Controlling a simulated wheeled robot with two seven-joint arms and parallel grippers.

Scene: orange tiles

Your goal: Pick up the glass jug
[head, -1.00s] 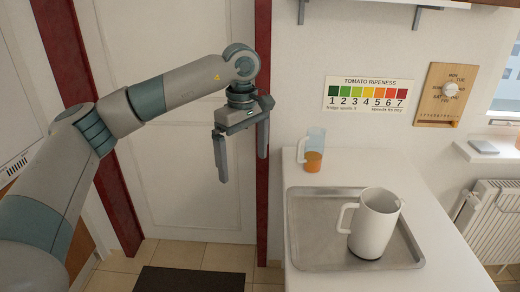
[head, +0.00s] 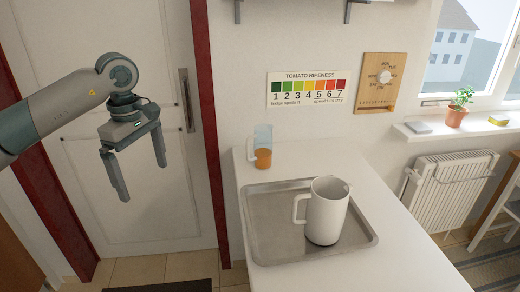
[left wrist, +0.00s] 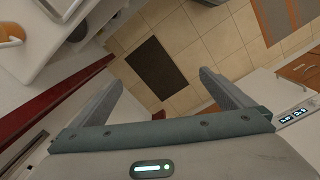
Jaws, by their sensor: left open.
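The glass jug (head: 263,140) is clear with orange liquid in its lower part. It stands upright on the white counter, behind the tray and near the wall, its handle to the left. My left gripper (head: 142,172) is in front of the door, left of the jug and well apart from it, fingers pointing down. Its fingers are spread and empty, also in the left wrist view (left wrist: 158,80). An orange patch (left wrist: 12,32) at that view's top left edge is cut off; I cannot tell surely that it is the jug. My right gripper is not in view.
A metal tray (head: 275,248) lies on the counter (head: 400,262) with a large white jug (head: 327,215) on it, close in front of the glass jug. A red door frame (head: 209,130) stands between my gripper and the counter. Free counter lies right of the tray.

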